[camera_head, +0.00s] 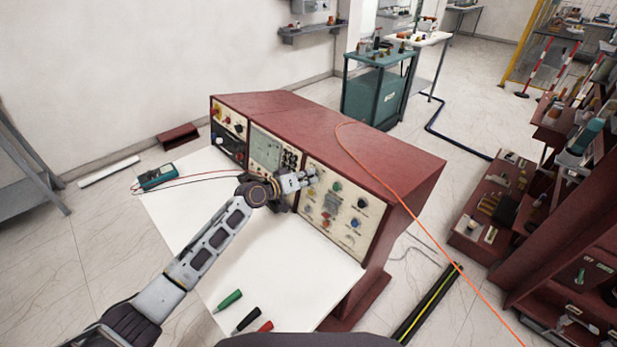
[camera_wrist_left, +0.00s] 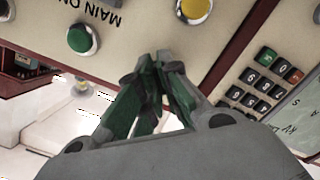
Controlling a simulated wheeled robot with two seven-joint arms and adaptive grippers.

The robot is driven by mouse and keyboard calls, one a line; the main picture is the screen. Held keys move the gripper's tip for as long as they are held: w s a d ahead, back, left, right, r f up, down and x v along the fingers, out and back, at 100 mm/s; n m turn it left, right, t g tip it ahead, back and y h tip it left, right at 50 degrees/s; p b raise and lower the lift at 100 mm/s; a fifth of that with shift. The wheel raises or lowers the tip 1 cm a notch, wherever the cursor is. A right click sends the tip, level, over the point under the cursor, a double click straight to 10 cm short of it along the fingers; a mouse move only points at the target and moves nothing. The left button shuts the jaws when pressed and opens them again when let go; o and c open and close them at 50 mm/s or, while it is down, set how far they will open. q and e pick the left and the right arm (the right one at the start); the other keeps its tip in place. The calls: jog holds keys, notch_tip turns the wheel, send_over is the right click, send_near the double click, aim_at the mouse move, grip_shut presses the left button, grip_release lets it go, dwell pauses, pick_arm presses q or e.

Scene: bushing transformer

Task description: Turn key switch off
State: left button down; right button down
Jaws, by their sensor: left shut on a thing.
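The red control console (camera_head: 400,165) has a cream right-hand panel (camera_head: 345,238) with several coloured buttons and knobs. My left gripper (camera_head: 312,178) is at the upper left part of this panel. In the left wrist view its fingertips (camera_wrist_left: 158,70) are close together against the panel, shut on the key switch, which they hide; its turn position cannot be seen. A green button (camera_wrist_left: 82,39) beside an upside-down "MAIN ON" label is to the left, and a yellow button (camera_wrist_left: 195,9) is above right. My right gripper is not in view.
A white tabletop (camera_head: 200,225) lies before the console. It holds a teal multimeter (camera_head: 157,176) with leads and green, black and red handled probes (camera_head: 246,319). A keypad (camera_wrist_left: 262,82) is right of the fingers. An orange cable (camera_head: 400,200) crosses the console top. Shelves (camera_head: 560,240) stand right.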

pick_arm(q)
jog(key=shift+n, duration=0.4)
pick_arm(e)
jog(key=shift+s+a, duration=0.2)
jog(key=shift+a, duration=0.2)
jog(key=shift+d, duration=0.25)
pick_arm(q)
jog(key=c, duration=1.6)
grip_release()
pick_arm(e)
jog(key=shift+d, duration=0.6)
pick_arm(q)
jog(key=shift+v, duration=6.05)
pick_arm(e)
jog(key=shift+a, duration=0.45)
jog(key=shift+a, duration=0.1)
